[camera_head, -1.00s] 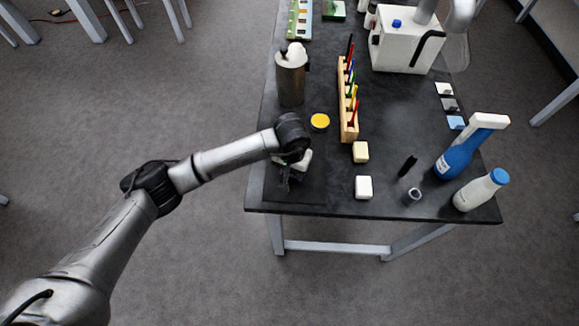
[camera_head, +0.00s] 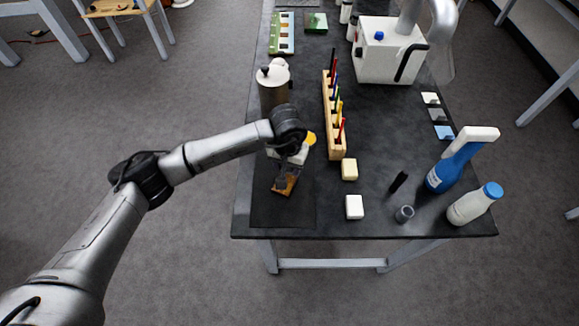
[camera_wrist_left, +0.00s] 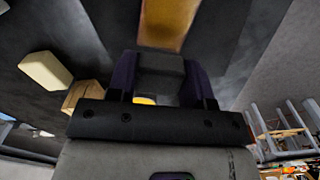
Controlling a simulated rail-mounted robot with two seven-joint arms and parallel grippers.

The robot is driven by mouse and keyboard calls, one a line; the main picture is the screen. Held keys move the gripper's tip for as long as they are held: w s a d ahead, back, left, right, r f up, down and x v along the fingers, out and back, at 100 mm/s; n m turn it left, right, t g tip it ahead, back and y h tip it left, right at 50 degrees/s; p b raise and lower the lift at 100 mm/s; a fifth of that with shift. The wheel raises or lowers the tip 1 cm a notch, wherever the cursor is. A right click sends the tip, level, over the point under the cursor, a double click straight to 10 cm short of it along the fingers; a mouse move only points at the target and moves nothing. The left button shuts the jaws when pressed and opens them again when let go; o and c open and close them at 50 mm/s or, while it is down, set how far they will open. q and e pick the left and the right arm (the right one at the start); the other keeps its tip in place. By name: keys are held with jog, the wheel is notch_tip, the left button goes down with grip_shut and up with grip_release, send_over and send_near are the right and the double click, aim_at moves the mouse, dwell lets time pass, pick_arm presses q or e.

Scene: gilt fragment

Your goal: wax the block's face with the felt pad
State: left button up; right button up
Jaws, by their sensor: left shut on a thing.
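The block (camera_head: 286,185) lies on a dark mat (camera_head: 265,212) at the table's front left; its face shows golden-brown. In the left wrist view the block (camera_wrist_left: 168,22) appears at the top, just beyond the pad. My left gripper (camera_head: 286,168) is over the block's far part and hides some of it. Its fingers (camera_wrist_left: 160,82) are shut on a dark grey pad (camera_wrist_left: 160,66), which looks like the felt pad. I cannot tell whether the pad touches the block's face. My right gripper is not in view.
A yellow-topped tin (camera_head: 311,138) is partly behind my wrist. A metal canister (camera_head: 272,88) stands behind it. A wooden rack (camera_head: 335,130) of coloured sticks, a cream block (camera_head: 349,169) and a white block (camera_head: 354,207) are right of the mat.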

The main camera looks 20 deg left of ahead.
pick_arm(q)
jog(key=shift+w+r+p, duration=0.1)
jog(key=shift+r+p, duration=0.8)
jog(key=shift+r, duration=1.55)
